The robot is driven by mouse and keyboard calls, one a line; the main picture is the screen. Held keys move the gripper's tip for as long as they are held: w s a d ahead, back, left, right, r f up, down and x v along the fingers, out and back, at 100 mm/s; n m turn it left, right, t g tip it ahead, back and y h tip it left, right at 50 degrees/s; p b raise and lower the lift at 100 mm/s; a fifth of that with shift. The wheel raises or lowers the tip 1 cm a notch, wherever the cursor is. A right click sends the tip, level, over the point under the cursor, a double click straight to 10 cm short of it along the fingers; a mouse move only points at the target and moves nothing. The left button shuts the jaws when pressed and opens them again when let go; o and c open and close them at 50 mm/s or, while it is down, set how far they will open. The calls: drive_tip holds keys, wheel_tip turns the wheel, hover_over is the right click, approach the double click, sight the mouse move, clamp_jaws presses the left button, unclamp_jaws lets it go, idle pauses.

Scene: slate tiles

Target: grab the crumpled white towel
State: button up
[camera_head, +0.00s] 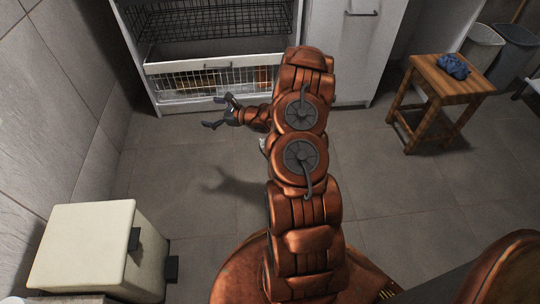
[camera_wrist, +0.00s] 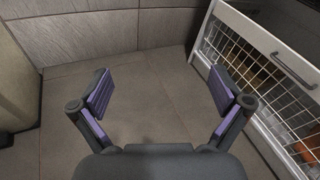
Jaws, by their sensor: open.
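A small white patch (camera_head: 262,143) shows on the floor at the left edge of my arm in the camera_head view. It may be the crumpled white towel, but my arm hides most of it and I cannot tell its shape. No white towel shows in the camera_wrist view. My gripper (camera_head: 214,112) is open and empty, above the floor in front of the cabinet and up and left of the white patch. In the camera_wrist view my gripper (camera_wrist: 161,90) has its fingers spread over bare tiles.
A white cabinet with a wire-fronted drawer (camera_head: 215,66) stands behind my gripper; the drawer also shows at right in the camera_wrist view (camera_wrist: 262,85). A wooden stool (camera_head: 430,76) holds a crumpled blue cloth (camera_head: 453,66). A cream bin (camera_head: 85,245) stands lower left. Bins stand upper right.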

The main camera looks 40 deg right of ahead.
drive_tip(key=s+d+f+m+h+b, duration=0.3)
drive_tip(key=d+f, duration=0.4)
drive_tip(key=f, duration=0.4)
drive_tip(key=s+d+f+m+h+b, duration=0.3)
drive_tip(key=s+d+f, duration=0.3)
drive_tip(key=f, duration=0.5)
drive_tip(key=s+d+f+m+g+h+b, duration=0.1)
drive_tip(key=s+d+f+m+h+b, duration=0.2)
drive_tip(key=d+f, duration=0.7)
drive_tip(key=shift+s+f+m+h, duration=0.6)
drive_tip(key=shift+s+f, duration=0.2)
drive_tip(key=shift+f, duration=0.45)
drive_tip(key=shift+b+x, duration=0.7)
drive_tip(key=shift+x, duration=0.5)
drive_tip(key=shift+w+d+f+b, duration=0.2)
drive_tip(key=shift+w+f+b, duration=0.65)
drive_tip(key=shift+w+b, duration=0.2)
drive_tip(key=shift+b+x, duration=0.65)
drive_tip(key=shift+x, duration=0.6)
drive_tip(key=shift+r, duration=0.15)
drive_tip(key=c, duration=0.8)
